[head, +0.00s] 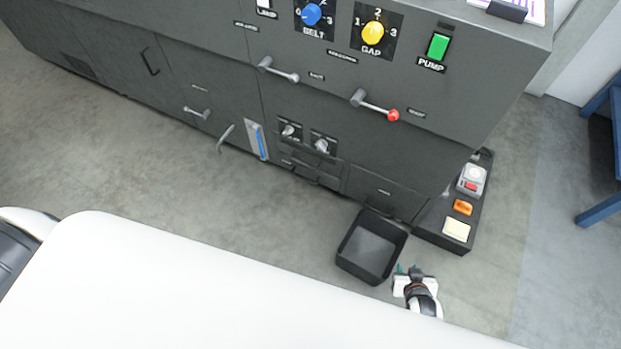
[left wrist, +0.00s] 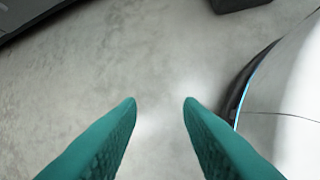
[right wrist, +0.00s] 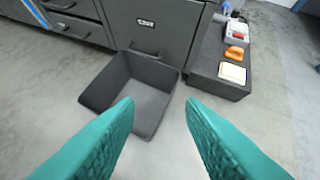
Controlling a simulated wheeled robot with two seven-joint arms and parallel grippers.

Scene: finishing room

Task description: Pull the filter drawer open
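A dark grey machine (head: 215,75) carries several drawer-like fronts low down, with labels too small to read, so I cannot tell which is the filter drawer. One labelled front (right wrist: 160,25) with a dark bar handle (right wrist: 146,54) fills the upper middle of the right wrist view and appears shut. Left of it are smaller fronts with handles (right wrist: 65,27). My right gripper (head: 410,269) is open and empty, in front of the machine and apart from it. My left gripper (left wrist: 160,102) is open and empty over bare floor; the head view does not show it.
An open black bin (head: 372,246) stands on the floor before the labelled front, left of my right gripper. A low dark ledge (head: 440,238) with a cream block (head: 456,229), an orange item (head: 463,207) and a grey-red box is to the right. Blue legs stand far right.

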